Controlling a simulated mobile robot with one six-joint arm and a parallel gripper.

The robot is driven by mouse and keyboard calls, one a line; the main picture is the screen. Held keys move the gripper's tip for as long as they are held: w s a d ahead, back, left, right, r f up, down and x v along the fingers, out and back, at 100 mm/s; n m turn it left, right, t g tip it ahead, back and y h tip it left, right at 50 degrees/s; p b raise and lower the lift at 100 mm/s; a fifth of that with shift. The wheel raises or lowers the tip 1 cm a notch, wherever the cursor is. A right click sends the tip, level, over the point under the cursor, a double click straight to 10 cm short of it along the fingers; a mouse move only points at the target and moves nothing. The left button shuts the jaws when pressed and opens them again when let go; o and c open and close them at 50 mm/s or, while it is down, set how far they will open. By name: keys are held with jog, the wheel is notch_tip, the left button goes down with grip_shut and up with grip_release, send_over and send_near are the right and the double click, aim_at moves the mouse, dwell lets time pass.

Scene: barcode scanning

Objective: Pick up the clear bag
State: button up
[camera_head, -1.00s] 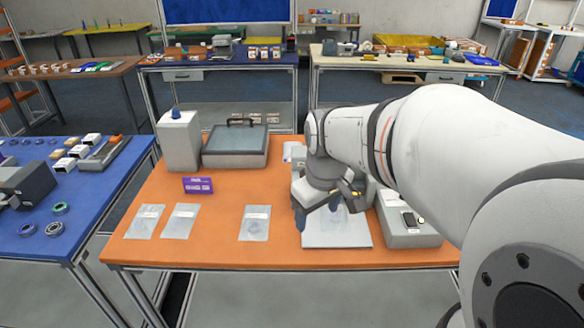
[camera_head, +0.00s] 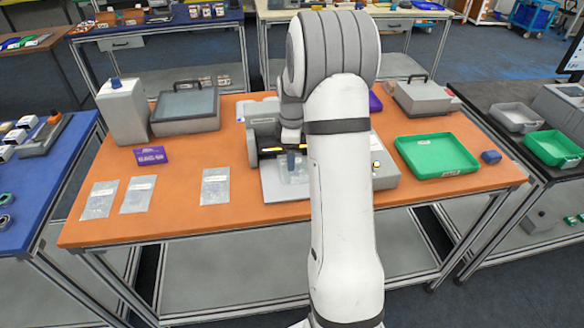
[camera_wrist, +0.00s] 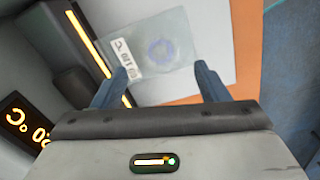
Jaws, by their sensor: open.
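A clear bag (camera_wrist: 165,45) with a white printed label and a round shape inside lies flat on a pale plate (camera_wrist: 212,20) in the wrist view. In the head view part of this bag (camera_head: 296,172) shows on the plate (camera_head: 275,190), partly hidden by my arm. My gripper (camera_wrist: 162,72) is open, with one blue finger on each side of the bag's near edge in the picture; nothing is held. Whether the fingertips touch the bag cannot be told. Three more clear bags (camera_head: 98,199) (camera_head: 138,194) (camera_head: 215,186) lie flat to the left on the orange table (camera_head: 190,220).
A device with a lit yellow strip (camera_wrist: 90,45) stands close beside the plate, with a glowing display (camera_wrist: 25,130). A green tray (camera_head: 437,156) is at the right. A purple box (camera_head: 151,155), a white container (camera_head: 124,112) and a grey lidded case (camera_head: 185,108) are at the left.

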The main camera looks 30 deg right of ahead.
notch_tip(320, 180, down, 5)
jog(key=shift+s+d+p, duration=0.1)
jog(key=shift+d+p, duration=0.05)
jog(key=shift+p, duration=0.45)
jog(key=shift+c, duration=0.5)
jog(key=c, duration=1.1)
jog(key=shift+r, duration=0.2)
